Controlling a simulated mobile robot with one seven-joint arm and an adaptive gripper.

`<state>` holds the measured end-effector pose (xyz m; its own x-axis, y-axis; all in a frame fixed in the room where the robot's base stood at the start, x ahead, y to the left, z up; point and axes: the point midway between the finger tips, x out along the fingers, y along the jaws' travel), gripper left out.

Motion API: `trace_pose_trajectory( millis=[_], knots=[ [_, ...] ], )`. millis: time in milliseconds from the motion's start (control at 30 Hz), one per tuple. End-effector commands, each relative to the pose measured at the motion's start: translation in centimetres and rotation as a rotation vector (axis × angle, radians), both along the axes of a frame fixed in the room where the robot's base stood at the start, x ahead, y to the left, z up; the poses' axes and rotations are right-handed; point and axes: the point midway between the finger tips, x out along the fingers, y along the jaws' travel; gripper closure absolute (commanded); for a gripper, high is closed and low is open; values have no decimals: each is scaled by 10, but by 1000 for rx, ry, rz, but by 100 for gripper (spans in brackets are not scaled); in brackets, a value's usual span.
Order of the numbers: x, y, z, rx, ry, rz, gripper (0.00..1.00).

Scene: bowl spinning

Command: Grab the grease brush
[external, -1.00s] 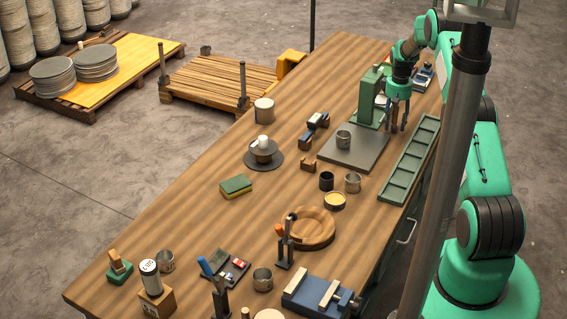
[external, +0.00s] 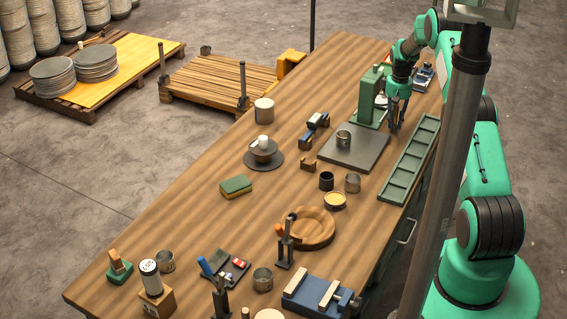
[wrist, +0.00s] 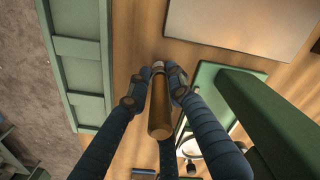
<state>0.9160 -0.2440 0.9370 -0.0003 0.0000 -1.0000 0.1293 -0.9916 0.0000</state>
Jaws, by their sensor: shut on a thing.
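My gripper (external: 395,108) is at the far right of the bench, beside the green press (external: 371,97). In the wrist view its dark fingers (wrist: 157,84) are shut around a brown, round wooden handle with a paler metal-like end, which I take to be the grease brush (wrist: 159,118). The handle's thick end points toward the camera. The bristles cannot be made out. In the external view the fingers hide the brush, and I cannot tell whether it touches the bench.
The green press stands close to the fingers. A long green tray (external: 410,160) lies along the bench's right edge. A grey plate (external: 365,155) with a metal cup (external: 343,139) lies nearer the camera. Several cups and tools fill the bench's front.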

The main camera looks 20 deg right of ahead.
Motion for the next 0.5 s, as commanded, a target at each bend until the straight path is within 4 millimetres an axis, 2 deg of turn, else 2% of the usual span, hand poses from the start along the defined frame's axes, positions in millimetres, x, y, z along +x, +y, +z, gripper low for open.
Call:
trace_pose_trajectory(
  millis=[367, 500],
  knots=[
    [1, 0, 33, -1, -1, 0, 100],
    [-15, 4, 34, 0, 0, 0, 100]
  ],
)
